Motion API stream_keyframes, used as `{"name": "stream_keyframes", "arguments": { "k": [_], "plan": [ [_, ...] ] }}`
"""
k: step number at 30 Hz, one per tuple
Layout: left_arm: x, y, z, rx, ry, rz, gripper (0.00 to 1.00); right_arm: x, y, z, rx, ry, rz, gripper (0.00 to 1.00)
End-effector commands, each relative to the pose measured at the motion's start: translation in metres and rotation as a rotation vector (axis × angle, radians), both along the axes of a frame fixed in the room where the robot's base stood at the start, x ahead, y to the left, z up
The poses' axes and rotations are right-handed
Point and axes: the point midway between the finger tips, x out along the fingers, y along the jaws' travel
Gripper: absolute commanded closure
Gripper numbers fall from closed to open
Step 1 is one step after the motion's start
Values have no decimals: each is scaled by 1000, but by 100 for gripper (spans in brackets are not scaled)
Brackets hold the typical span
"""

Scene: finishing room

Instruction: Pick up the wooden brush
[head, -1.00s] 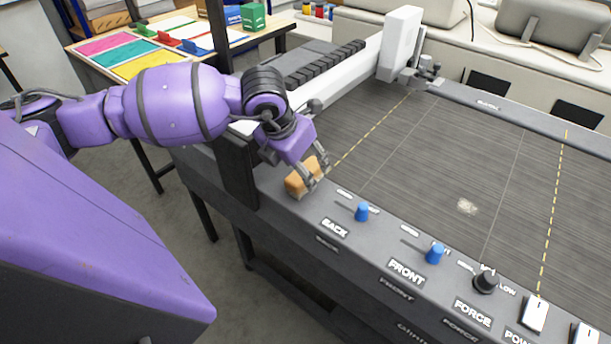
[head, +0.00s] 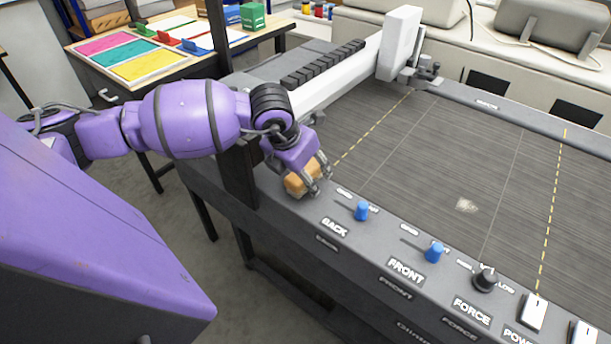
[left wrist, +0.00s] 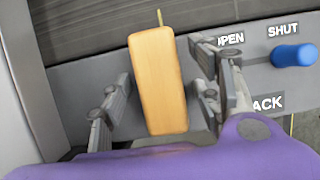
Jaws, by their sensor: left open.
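The wooden brush (head: 301,179) is a light orange-brown block on the front ledge of the grey machine, left of the BACK label. In the left wrist view the brush (left wrist: 158,84) lies lengthwise between the two fingers, with a visible gap on each side. My left gripper (head: 321,184) is open around the brush and reaches down over it. Its fingers also show in the left wrist view (left wrist: 164,98). The brush's bristles are mostly hidden under the block. My right gripper is in neither view.
A blue BACK knob (head: 362,210) stands just right of the brush, with another blue knob (head: 434,252) and a black knob (head: 484,280) further along. A dark upright post (head: 236,160) stands left of the gripper. The striped machine bed (head: 450,170) is largely clear.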

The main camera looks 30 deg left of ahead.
Motion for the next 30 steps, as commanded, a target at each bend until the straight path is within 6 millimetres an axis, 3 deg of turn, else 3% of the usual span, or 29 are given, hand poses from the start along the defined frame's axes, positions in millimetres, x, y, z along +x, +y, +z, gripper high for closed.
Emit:
{"name": "stream_keyframes", "arguments": {
  "k": [8,21,30],
  "plan": [
    [0,0,0,0,0,0,42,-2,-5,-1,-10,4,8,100],
    [0,0,-1,0,0,0,98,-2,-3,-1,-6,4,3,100],
    [0,0,5,1,-1,0,98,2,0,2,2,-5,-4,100]
  ]
}}
